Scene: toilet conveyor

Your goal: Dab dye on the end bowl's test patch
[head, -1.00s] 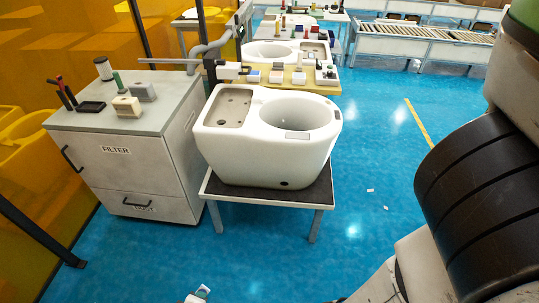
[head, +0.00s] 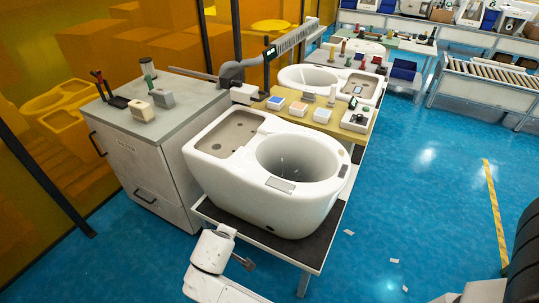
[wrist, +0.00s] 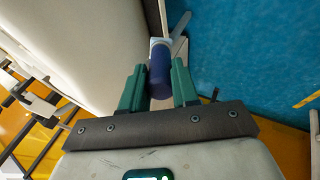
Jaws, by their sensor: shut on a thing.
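The end bowl (head: 290,215) is a white toilet bowl on a dark-topped stand in the middle of the head view. Its front rim has a grey rectangular patch (head: 280,185); a second grey patch (head: 343,171) is on the right rim. In the wrist view, my gripper (wrist: 159,82) has its green fingers on either side of a dark blue cylinder (wrist: 161,75) with a pale end. The cylinder points away from the wrist, beside a large white surface (wrist: 65,45), apparently the bowl.
A grey cabinet (head: 150,165) with small tools on top stands left of the bowl. Behind is a yellow-topped table (head: 290,115) with coloured pads, then another bowl (head: 308,78). Blue floor (head: 425,215) is open at right, with scattered scraps.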

